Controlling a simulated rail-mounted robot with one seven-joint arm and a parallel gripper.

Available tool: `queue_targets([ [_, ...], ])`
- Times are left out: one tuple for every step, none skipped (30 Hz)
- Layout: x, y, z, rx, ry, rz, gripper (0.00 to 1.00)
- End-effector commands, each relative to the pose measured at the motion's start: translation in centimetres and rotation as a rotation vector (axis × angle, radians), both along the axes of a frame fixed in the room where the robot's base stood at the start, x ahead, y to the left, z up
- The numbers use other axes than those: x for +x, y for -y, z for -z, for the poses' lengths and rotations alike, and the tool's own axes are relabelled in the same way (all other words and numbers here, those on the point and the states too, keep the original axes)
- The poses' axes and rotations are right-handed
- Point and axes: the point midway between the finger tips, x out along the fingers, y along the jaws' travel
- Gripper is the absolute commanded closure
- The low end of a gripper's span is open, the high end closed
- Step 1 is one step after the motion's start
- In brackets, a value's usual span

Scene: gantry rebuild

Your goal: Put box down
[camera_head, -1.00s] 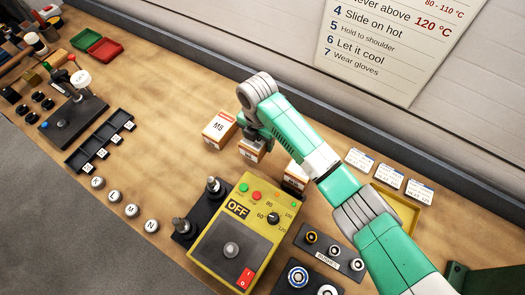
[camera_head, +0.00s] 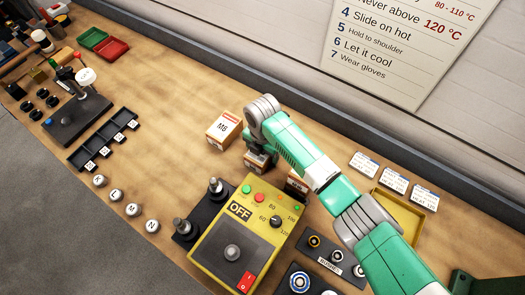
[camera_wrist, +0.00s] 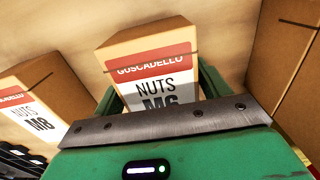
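A tan box with a red and white label reading "NUTS M6" (camera_wrist: 155,65) stands between the green fingers of my gripper (camera_wrist: 158,95) in the wrist view. The fingers flank it on both sides and appear shut on it. In the head view my gripper (camera_head: 257,155) points down over this box (camera_head: 258,163), which is partly hidden by the arm. The box is upright and low over the bench; I cannot tell whether its base touches the wood.
A box labelled M8 (camera_head: 224,131) stands to the left, also in the wrist view (camera_wrist: 30,95). Another box (camera_head: 296,186) stands to the right, partly behind my arm. A yellow control unit (camera_head: 240,230) reading OFF is in front. The bench's left middle (camera_head: 165,110) is clear.

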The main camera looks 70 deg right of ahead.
Motion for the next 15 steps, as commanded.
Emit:
queue_targets([
  [0.0, 0.0, 0.0, 0.000, 0.000, 0.000, 0.15],
  [0.0, 0.0, 0.0, 0.000, 0.000, 0.000, 0.15],
  [0.0, 0.0, 0.0, 0.000, 0.000, 0.000, 0.15],
  [0.0, 0.0, 0.0, 0.000, 0.000, 0.000, 0.15],
  [0.0, 0.0, 0.0, 0.000, 0.000, 0.000, 0.15],
  [0.0, 0.0, 0.0, 0.000, 0.000, 0.000, 0.15],
  [0.0, 0.0, 0.0, 0.000, 0.000, 0.000, 0.15],
  [0.0, 0.0, 0.0, 0.000, 0.000, 0.000, 0.15],
  [0.0, 0.0, -0.1, 0.000, 0.000, 0.000, 0.15],
  [0.0, 0.0, -0.4, 0.000, 0.000, 0.000, 0.15],
  [0.0, 0.0, -0.6, -0.001, 0.001, 0.000, 0.15],
  [0.1, 0.0, -1.2, -0.001, 0.002, 0.000, 0.15],
  [0.1, 0.0, -1.8, -0.002, 0.004, 0.000, 0.15],
  [0.1, 0.0, -2.5, -0.002, 0.003, 0.000, 0.15],
  [0.1, 0.1, -3.5, -0.002, 0.004, 0.000, 0.15],
])
